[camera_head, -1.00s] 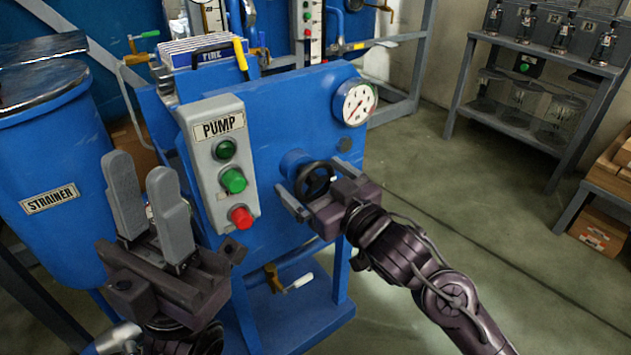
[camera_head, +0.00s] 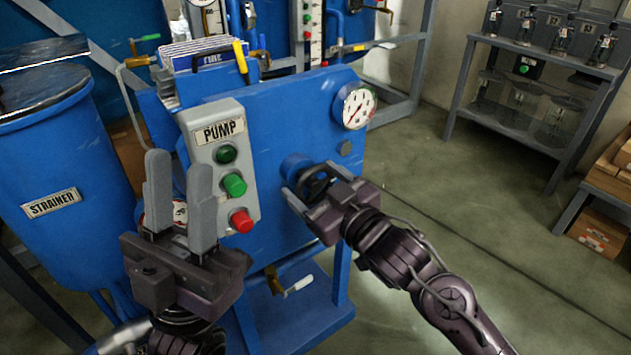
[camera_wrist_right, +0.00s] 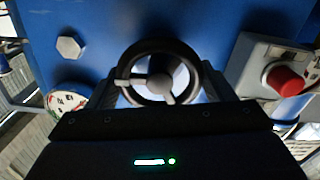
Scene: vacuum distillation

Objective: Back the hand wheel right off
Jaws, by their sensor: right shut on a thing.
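The black hand wheel (camera_head: 316,181) sits on a blue round boss on the front of the blue pump cabinet (camera_head: 290,120). My right gripper (camera_head: 304,192) is at the wheel, its fingers on either side of the rim and shut on it. In the right wrist view the spoked hand wheel (camera_wrist_right: 158,75) shows between the two fingers, its lower rim close to my gripper body. My left gripper (camera_head: 178,195) is open and empty, fingers pointing up, in front of the cabinet's left side.
The grey pump button box (camera_head: 222,160) with green and red buttons is left of the wheel. A pressure gauge (camera_head: 354,106) is above right. A strainer drum (camera_head: 50,170) stands left.

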